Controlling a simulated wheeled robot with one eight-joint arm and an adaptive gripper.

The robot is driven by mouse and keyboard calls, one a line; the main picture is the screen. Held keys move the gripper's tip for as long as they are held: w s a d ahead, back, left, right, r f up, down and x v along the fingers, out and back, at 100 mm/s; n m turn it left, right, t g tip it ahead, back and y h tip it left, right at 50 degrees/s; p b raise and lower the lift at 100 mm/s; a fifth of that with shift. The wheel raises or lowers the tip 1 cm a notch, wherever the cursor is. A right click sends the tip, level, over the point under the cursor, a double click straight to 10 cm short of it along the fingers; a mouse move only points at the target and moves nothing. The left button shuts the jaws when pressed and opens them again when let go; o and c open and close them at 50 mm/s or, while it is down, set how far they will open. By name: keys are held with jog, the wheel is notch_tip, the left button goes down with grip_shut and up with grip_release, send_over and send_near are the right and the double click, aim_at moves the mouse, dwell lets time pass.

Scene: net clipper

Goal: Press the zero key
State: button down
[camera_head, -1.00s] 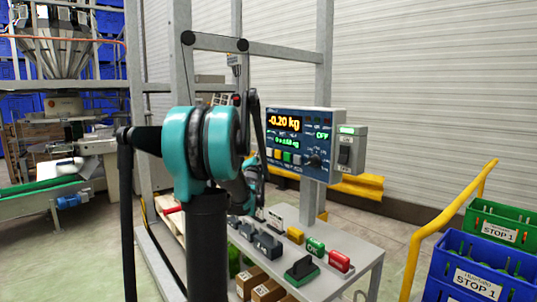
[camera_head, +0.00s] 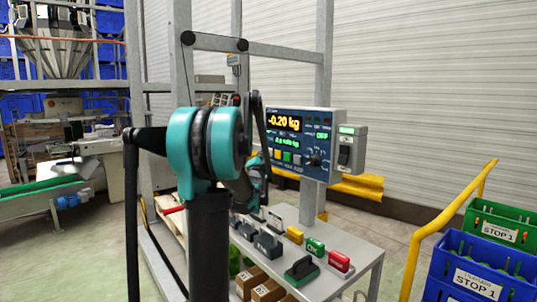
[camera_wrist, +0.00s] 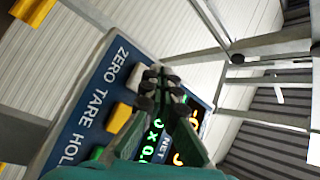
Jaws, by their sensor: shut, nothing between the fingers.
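A yellow key (camera_wrist: 118,117) and a green key (camera_wrist: 97,153) sit beside the zero key. A switch box (camera_head: 346,150) is at the terminal's right. Below is a table (camera_head: 345,255) with coloured stamps. Metal frame posts (camera_head: 324,60) stand around the terminal.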

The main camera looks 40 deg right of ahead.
jog(key=shift+d, duration=0.1)
dwell(0.7)
jog(key=shift+d, duration=0.35)
jog(key=shift+s+d, duration=0.1)
jog(key=shift+d, duration=0.3)
dwell(0.7)
jog(key=shift+a, duration=0.85)
jog(key=shift+w+a, duration=0.2)
jog(key=shift+a, duration=1.05)
jog(key=shift+w+a, duration=0.15)
jog(key=shift+a, duration=1.1)
